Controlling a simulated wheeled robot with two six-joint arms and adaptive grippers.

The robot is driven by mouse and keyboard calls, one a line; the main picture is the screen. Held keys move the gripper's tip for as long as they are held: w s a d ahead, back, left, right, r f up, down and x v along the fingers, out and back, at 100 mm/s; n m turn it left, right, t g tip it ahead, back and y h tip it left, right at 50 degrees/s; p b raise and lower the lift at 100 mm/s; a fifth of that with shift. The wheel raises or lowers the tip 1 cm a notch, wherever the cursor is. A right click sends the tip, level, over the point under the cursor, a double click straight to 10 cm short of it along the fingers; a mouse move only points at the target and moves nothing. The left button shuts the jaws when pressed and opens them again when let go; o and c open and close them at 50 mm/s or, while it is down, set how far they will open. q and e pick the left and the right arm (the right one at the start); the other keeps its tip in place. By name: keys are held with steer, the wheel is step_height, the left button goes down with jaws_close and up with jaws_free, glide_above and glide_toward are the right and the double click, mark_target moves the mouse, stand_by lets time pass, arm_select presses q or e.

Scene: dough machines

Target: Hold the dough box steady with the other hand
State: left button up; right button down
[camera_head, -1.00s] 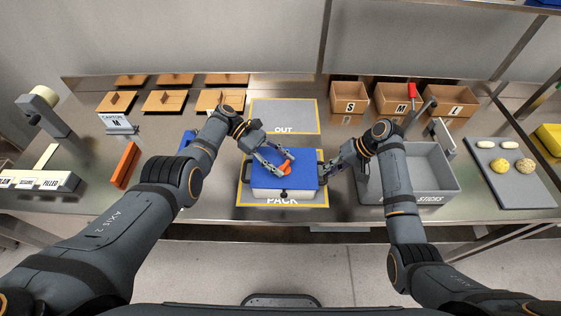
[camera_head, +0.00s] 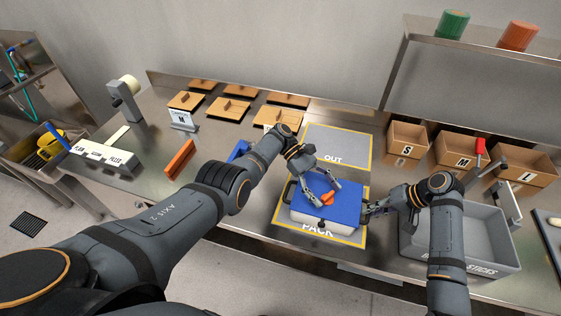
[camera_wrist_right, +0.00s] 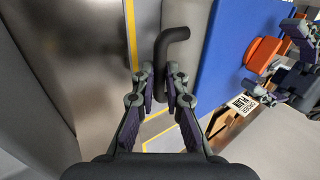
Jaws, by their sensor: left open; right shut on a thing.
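The dough box (camera_head: 302,217) has a white body, a blue lid (camera_head: 340,210) and an orange knob (camera_head: 328,198) on the lid. It stands on the PACK mat (camera_head: 350,236). My left gripper (camera_head: 322,196) is open, with its fingers around the orange knob; I cannot tell whether they touch it. My right gripper (camera_head: 368,210) is at the box's right side. In the right wrist view the right gripper (camera_wrist_right: 160,90) is shut on the box's dark side handle (camera_wrist_right: 172,38). The blue lid (camera_wrist_right: 235,45) and orange knob (camera_wrist_right: 264,54) show beside it there.
A grey bin (camera_head: 488,225) stands right of the box. Cardboard boxes (camera_head: 458,150) marked S, M and L are behind it. The OUT mat (camera_head: 345,140) is bare.

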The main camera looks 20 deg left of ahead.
arm_select(q)
steer(key=shift+f, duration=0.15)
arm_select(e)
steer(key=shift+f, duration=0.1)
arm_select(q)
steer(key=shift+w+n+t, duration=0.1)
steer(key=shift+n+t, duration=0.2)
steer(key=shift+t, duration=0.1)
steer(key=n+t, duration=0.2)
steer(key=s+n+t+h, duration=0.1)
steer(key=n+t, duration=0.1)
steer(key=t, duration=0.1)
steer(key=shift+a+n+h, duration=0.1)
steer(key=shift+n+h, duration=0.2)
steer(key=shift+n, duration=0.1)
steer(key=a+r+t, duration=0.1)
steer(key=a+r, duration=0.4)
steer(key=a, duration=0.7)
steer(key=w+a+f+m+t+y, duration=0.1)
steer(key=w+a+m+t+y, duration=0.1)
steer(key=a, duration=0.7)
steer(key=w+a+f+m+t+y, duration=0.2)
steer(key=w+a+m+y, duration=0.1)
steer(key=w+a+y, duration=0.2)
steer(key=shift+w+a+f+m+t, duration=0.3)
steer(key=shift+w+a, duration=1)
steer(key=shift+a, duration=1)
